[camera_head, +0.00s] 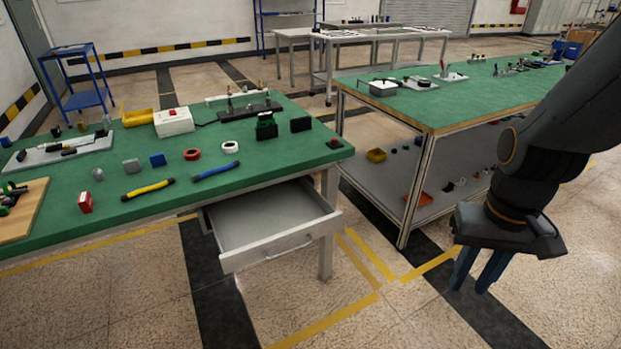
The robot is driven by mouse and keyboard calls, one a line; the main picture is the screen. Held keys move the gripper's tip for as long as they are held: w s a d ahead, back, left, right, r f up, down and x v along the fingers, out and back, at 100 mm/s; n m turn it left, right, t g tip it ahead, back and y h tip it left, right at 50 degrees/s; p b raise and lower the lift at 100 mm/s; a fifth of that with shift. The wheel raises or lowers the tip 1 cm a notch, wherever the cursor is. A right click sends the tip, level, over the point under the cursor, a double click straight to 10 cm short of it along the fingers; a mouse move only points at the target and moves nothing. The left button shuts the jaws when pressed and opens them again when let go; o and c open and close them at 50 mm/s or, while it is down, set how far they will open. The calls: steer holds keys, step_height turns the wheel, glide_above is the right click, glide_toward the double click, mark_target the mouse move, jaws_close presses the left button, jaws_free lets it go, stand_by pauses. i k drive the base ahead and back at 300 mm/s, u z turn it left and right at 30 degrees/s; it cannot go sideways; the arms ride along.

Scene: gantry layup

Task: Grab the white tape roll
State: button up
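The white tape roll (230,147) lies flat on the green top of the left workbench (268,163). It is just right of a red tape roll (192,154) and behind a blue-handled tool (216,171). My gripper (469,288) hangs at the right, over the floor in front of the right workbench, well apart from the tape roll. Its two blue fingers point down with a gap between them, and nothing shows between them.
An open, empty-looking drawer (265,216) juts from the left workbench. A yellow-handled tool (148,190), a white box (173,122) and small blocks lie around the rolls. The right workbench (445,112) stands across a narrow floor gap.

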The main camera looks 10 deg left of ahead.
mark_target(231, 146)
steer(key=u, duration=1.2)
